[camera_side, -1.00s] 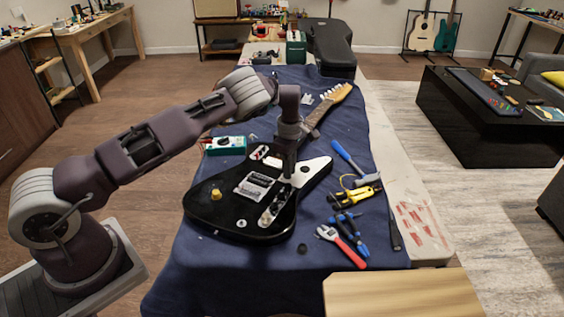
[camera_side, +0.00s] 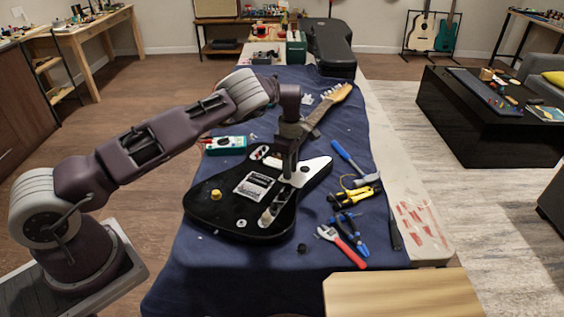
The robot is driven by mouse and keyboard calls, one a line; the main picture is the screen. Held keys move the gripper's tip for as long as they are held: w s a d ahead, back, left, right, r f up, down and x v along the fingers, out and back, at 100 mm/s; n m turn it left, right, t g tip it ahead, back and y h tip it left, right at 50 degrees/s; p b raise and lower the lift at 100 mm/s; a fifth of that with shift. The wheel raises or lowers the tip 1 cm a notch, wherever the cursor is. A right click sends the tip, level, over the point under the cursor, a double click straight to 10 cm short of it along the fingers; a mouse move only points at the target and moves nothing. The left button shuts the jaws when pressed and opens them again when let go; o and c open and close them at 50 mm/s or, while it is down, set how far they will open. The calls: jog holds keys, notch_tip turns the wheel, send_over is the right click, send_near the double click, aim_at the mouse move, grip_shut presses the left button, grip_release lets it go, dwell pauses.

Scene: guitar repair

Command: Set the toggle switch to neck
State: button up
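A black electric guitar (camera_side: 225,200) lies face up on a blue cloth, its neck (camera_side: 325,108) pointing away to the upper right. Its body carries pickups (camera_side: 254,187), a yellow knob (camera_side: 216,194), a white plate on the right and a pale control plate (camera_side: 275,208) near the lower edge. The toggle switch is too small to make out, or is hidden by my gripper. My gripper (camera_side: 288,178) points straight down over the right part of the body, beside the pickups. Its fingertips are close to the guitar's surface; I cannot tell whether they touch it or how far apart they are.
Right of the guitar lie a blue-handled hammer (camera_side: 350,158), a yellow tool (camera_side: 362,194), blue pliers (camera_side: 352,232) and a red-handled wrench (camera_side: 345,250). A teal multimeter (camera_side: 226,145) lies behind the body. The blue cloth (camera_side: 210,275) is bare in front.

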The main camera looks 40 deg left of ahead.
jog(key=shift+r, duration=3.55)
jog(key=s+d+r+m+t+h, duration=0.15)
jog(key=s+r, duration=0.25)
jog(key=r, duration=0.5)
jog(key=s+d+r+m, duration=0.1)
jog(key=s+r+m, duration=0.2)
jog(key=r, duration=0.6)
jog(key=s+d+r+m+t, duration=0.1)
jog(key=s+d+r+m, duration=0.35)
jog(key=s+r, duration=0.5)
jog(key=s+d+f+m+t, duration=0.1)
jog(key=s+m, duration=0.5)
jog(key=s, duration=0.5)
jog(key=s+d+f+m+t+y, duration=0.1)
jog(key=s+m, duration=0.5)
jog(key=s, duration=0.6)
jog(key=shift+s+d+t, duration=0.2)
jog(key=shift+d+t, duration=0.2)
jog(key=shift+t, duration=0.15)
